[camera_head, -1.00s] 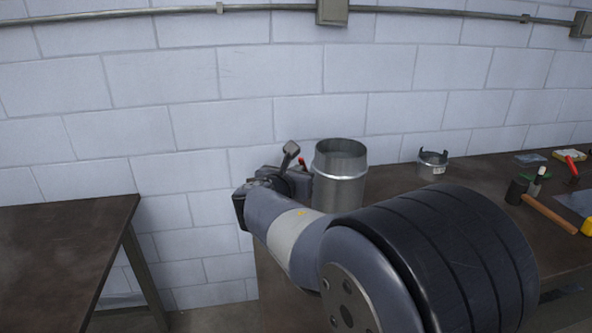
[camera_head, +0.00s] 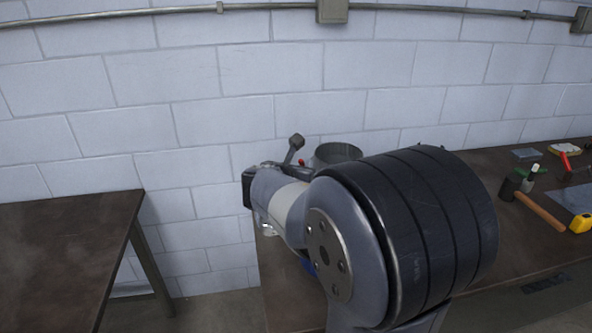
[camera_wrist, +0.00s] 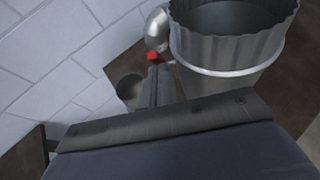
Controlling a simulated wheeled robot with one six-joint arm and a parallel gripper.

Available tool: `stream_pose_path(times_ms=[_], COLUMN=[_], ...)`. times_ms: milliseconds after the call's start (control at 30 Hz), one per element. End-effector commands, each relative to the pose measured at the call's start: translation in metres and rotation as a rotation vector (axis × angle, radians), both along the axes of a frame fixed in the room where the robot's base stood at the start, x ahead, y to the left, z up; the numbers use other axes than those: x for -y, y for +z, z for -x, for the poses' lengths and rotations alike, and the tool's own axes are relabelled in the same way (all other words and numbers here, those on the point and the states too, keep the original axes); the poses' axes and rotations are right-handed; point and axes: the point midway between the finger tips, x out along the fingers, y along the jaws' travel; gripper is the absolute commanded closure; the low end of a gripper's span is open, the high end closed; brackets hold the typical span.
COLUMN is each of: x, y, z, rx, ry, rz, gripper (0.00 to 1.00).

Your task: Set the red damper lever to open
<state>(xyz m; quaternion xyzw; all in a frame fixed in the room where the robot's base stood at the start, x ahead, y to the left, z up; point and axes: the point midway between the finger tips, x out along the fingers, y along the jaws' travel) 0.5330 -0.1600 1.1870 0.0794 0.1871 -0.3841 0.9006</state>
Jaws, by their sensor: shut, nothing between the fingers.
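The round grey metal duct (camera_head: 337,153) stands on the right-hand bench, and its lower part is hidden behind my arm. In the wrist view the duct (camera_wrist: 228,62) shows a crimped rim and a pale raised band. The red damper lever shows only as a small red tip (camera_head: 301,162) beside the duct; in the wrist view the red tip (camera_wrist: 152,57) is left of the duct. My gripper (camera_wrist: 154,74) is shut and empty, its fingertips close to the red tip. I cannot tell whether they touch. The lever's angle is not clear.
A hammer (camera_head: 540,212), a yellow tape measure (camera_head: 581,223) and red-handled pliers (camera_head: 566,162) lie on the right of the bench (camera_head: 475,240). Another table (camera_head: 60,240) stands at left, with a gap between. A block wall (camera_head: 230,80) is close behind.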

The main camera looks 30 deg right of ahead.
Motion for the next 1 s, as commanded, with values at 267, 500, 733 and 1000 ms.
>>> stream_pose_path(times_ms=[267,500,733,1000], x=[0.005,0.011,0.015,0.017], y=[0.009,0.015,0.018,0.019], z=[-0.005,-0.010,-0.015,-0.017], rx=[-0.001,0.001,0.000,0.000], ry=[0.000,-0.001,0.000,0.001], rz=[-0.001,0.000,0.000,0.000], gripper=[1.00,1.00,1.00,1.00])
